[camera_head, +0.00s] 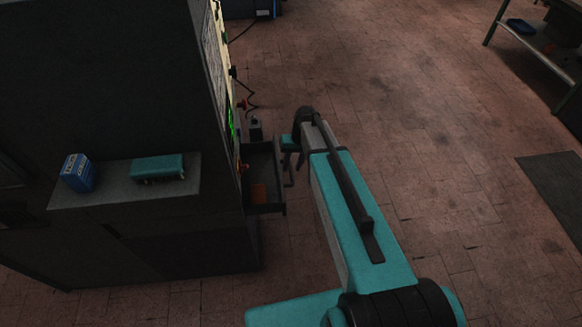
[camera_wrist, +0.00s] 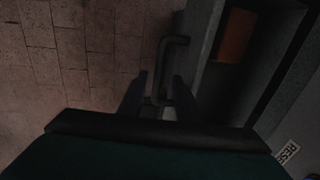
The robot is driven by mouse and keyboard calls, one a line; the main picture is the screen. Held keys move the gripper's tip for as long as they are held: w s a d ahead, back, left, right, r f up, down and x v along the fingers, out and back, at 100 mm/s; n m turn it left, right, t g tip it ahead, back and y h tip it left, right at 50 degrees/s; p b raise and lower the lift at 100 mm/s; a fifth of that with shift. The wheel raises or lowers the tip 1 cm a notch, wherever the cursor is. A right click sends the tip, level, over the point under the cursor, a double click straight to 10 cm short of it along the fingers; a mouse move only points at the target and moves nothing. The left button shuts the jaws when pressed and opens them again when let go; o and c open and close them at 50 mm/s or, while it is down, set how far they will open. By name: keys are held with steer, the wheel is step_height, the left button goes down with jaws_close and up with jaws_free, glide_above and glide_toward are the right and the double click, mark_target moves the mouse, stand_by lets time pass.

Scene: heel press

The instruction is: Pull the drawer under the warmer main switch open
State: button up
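The grey drawer (camera_head: 261,166) sticks out of the dark machine's panel side in the head view, its inside showing. An orange-brown thing (camera_head: 259,193) lies in it and also shows in the wrist view (camera_wrist: 235,36). The drawer's dark bar handle (camera_wrist: 180,41) is at its outer front. My gripper (camera_wrist: 160,84) has its two fingers apart, one on each side of the handle's lower part, with narrow gaps; I cannot tell whether they touch it. In the head view my gripper (camera_head: 292,160) is beside the drawer front. Which panel control is the main switch is unclear.
A blue box (camera_head: 78,173) and a teal box (camera_head: 157,168) sit on the machine's ledge (camera_head: 110,193). A red knob (camera_head: 241,104) and a dark plug with a cable (camera_head: 234,72) stick out of the panel. The tiled floor right of my arm is clear up to a dark mat (camera_head: 556,187).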

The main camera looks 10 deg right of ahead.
step_height(320, 180, up, 12)
steer(key=d+b, duration=0.2)
steer(key=shift+d, duration=0.15)
stand_by(0.5)
steer(key=shift+s, duration=0.1)
stand_by(0.4)
steer(key=s+a+f+g+h, duration=0.1)
steer(key=s+f+g, duration=0.2)
steer(key=s+f, duration=1.2)
steer(key=s+a+f+n+g+h, duration=0.1)
steer(key=s+f+g, duration=0.2)
steer(key=s+f, duration=1.2)
steer(key=s, duration=0.9)
steer(key=shift+f, duration=0.25)
steer(key=shift+a, duration=0.1)
